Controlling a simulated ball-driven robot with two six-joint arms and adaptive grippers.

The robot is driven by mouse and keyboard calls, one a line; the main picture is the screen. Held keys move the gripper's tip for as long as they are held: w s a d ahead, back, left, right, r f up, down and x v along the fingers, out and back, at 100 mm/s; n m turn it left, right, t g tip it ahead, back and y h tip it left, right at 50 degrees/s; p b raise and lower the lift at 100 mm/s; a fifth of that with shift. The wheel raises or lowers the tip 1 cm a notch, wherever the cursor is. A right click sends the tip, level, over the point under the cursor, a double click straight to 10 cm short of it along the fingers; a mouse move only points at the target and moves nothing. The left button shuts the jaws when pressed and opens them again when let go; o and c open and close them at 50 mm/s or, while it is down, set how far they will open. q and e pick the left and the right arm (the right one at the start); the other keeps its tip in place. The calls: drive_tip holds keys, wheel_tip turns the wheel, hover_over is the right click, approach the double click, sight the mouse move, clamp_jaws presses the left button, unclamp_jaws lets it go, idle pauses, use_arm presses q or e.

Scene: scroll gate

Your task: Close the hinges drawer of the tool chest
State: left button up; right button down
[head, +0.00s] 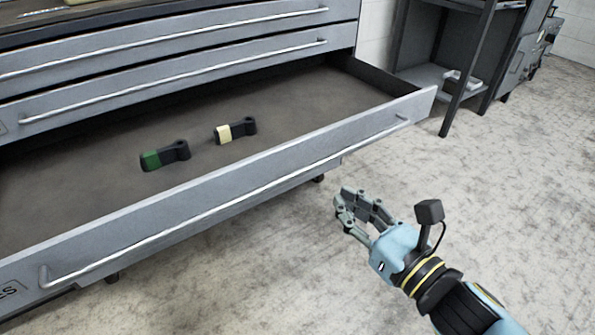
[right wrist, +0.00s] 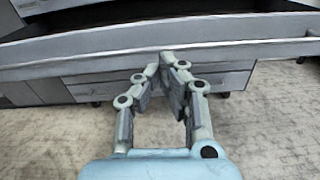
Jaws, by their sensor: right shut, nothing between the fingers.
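The grey tool chest (head: 190,62) fills the left of the head view. Its open drawer (head: 250,182) sticks out toward me, with a long bar handle (head: 235,203) along the front. The label at the drawer's left end is cut off; only "ES" shows. My right gripper (head: 345,209) is shut and empty, in front of the drawer's right part and apart from it. My left gripper is not in view.
Two dark hinge-like parts lie in the drawer, one with a green band (head: 152,160) and one with a cream band (head: 224,134). Closed drawers (head: 170,75) sit above. A dark shelf rack (head: 440,75) stands at the back right. The floor (head: 520,160) is clear.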

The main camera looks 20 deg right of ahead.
sight(288, 148)
drive_tip(key=shift+n, duration=0.4)
drive_tip(key=x, duration=1.2)
drive_tip(key=shift+w+a+r+p, duration=0.2)
drive_tip(key=shift+a+r+p, duration=0.2)
drive_tip(key=shift+x, duration=0.8)
